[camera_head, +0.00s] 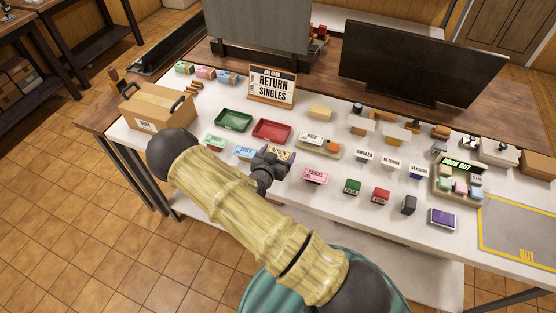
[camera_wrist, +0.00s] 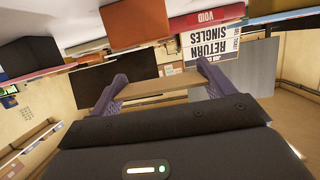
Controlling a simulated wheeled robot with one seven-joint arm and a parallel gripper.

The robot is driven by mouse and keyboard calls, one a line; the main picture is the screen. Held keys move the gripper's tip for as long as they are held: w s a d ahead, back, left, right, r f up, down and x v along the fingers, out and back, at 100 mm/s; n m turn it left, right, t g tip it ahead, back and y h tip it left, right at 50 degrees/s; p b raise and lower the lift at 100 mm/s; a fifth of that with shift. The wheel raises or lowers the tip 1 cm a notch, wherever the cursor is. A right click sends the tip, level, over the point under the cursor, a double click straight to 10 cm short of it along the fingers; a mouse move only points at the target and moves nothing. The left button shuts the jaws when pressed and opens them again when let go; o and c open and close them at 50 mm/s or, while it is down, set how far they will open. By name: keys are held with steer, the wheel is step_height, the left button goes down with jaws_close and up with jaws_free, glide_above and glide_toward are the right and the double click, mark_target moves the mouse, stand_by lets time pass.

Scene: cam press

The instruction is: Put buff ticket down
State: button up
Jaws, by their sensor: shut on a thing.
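The buff ticket (camera_head: 284,153) is a pale card with dark lettering, partly hidden behind my gripper (camera_head: 272,162) in the head view. In the wrist view the tan edge of the buff ticket (camera_wrist: 152,90) spans between the two purple fingers of my gripper (camera_wrist: 160,85), and they are shut on it. My gripper is over the front part of the white table, between the blue ticket and the pink ticket. I cannot tell whether the buff ticket touches the table top.
A green ticket (camera_head: 215,142) and a blue ticket (camera_head: 243,152) stand left of my gripper; a pink ticket (camera_head: 316,176) stands right. Behind are a green tray (camera_head: 233,121), a red tray (camera_head: 271,131) and a "RETURN SINGLES" sign (camera_head: 272,84). A marked "OUT" area (camera_head: 520,231) lies far right.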

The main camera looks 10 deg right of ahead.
steer(key=shift+f, duration=0.15)
steer(key=shift+f+p, duration=0.55)
steer(key=shift+f, duration=1.2)
steer(key=shift+f, duration=0.2)
steer(key=o, duration=0.9)
steer(key=shift+r, duration=0.1)
steer(key=b+v, duration=0.6)
steer(key=v, duration=1.1)
steer(key=shift+s+d+r, duration=0.1)
steer(key=shift+s+r, duration=0.05)
steer(key=shift+s, duration=0.1)
